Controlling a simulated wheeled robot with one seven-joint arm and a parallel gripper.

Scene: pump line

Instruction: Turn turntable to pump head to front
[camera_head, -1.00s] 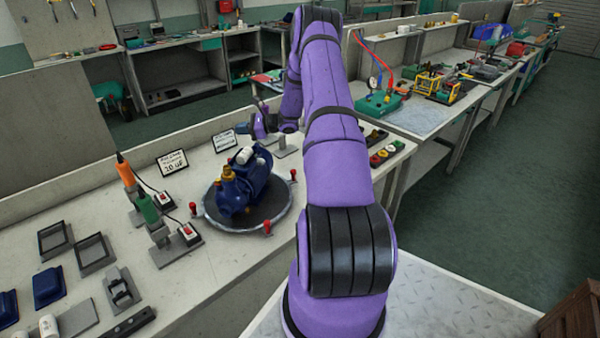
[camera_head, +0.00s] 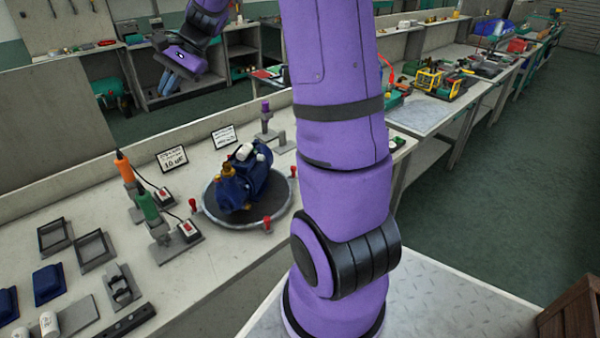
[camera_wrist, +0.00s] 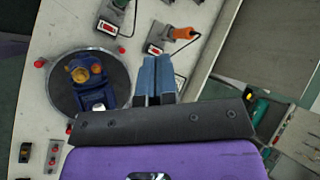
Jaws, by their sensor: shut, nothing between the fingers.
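The turntable (camera_head: 218,212) is a round dark disc with a pale rim and red knobs around it, on the bench. A blue pump (camera_head: 243,178) with a brass-coloured head (camera_head: 228,172) stands on it; the head is toward the left of the picture. In the wrist view the turntable (camera_wrist: 62,92) and pump (camera_wrist: 90,88) are at the left. My gripper (camera_head: 172,84) is raised above the far side of the bench, fingers pointing down, apart from the turntable. In the wrist view its blue-grey fingers (camera_wrist: 155,62) are together with nothing between them.
Orange (camera_head: 124,168) and green (camera_head: 148,207) tools on stands with red-switch boxes are left of the turntable. Two small signs (camera_head: 172,159) stand behind it. Black frames (camera_head: 55,237) and blue parts (camera_head: 48,285) lie at the left. A small post (camera_head: 266,122) stands behind the turntable.

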